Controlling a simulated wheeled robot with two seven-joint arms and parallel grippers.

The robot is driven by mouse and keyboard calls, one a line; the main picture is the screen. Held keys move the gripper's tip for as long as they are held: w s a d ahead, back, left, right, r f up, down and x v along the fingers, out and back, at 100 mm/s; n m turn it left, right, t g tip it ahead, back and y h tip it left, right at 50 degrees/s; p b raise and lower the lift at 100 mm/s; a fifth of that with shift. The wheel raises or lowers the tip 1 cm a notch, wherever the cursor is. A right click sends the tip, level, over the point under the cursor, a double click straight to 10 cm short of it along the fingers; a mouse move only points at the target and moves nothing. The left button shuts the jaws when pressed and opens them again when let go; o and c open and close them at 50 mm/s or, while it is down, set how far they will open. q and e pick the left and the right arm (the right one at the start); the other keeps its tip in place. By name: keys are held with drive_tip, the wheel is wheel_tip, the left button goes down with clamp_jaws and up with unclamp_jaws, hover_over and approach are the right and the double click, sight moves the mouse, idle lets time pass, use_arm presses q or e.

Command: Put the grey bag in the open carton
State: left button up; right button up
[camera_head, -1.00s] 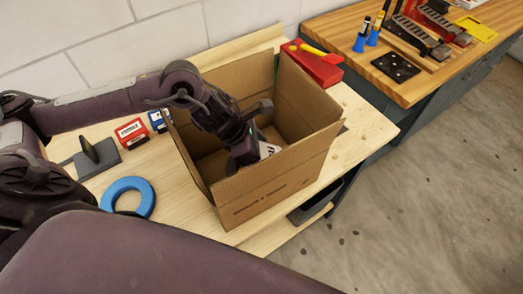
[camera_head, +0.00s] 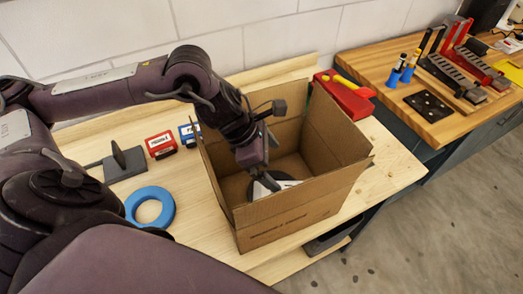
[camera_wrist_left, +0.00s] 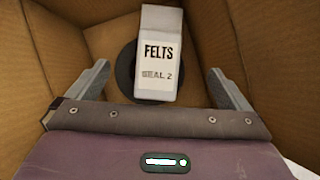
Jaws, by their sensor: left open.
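The open carton (camera_head: 290,215) stands on the light wood bench with its flaps up. A pale grey bag (camera_wrist_left: 157,52) labelled "FELTS SEAL 2" is inside it in the left wrist view, over a dark round thing (camera_wrist_left: 126,75). In the head view, only a pale part of the bag (camera_head: 266,187) shows beside the gripper. My left gripper (camera_head: 262,172) reaches down into the carton. In the left wrist view, its fingers (camera_wrist_left: 158,68) are spread apart with a gap on each side of the bag. My right gripper does not show.
A blue ring (camera_head: 150,207), a dark metal stand (camera_head: 124,164) and a red box (camera_head: 161,145) lie left of the carton. A red case (camera_head: 343,96) with a yellow-handled tool is behind it. A second workbench (camera_head: 430,125) holds pedals and bottles at right.

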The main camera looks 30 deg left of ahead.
use_arm(q)
drive_tip(key=shift+b+v, duration=0.35)
drive_tip(key=shift+v, duration=2.1)
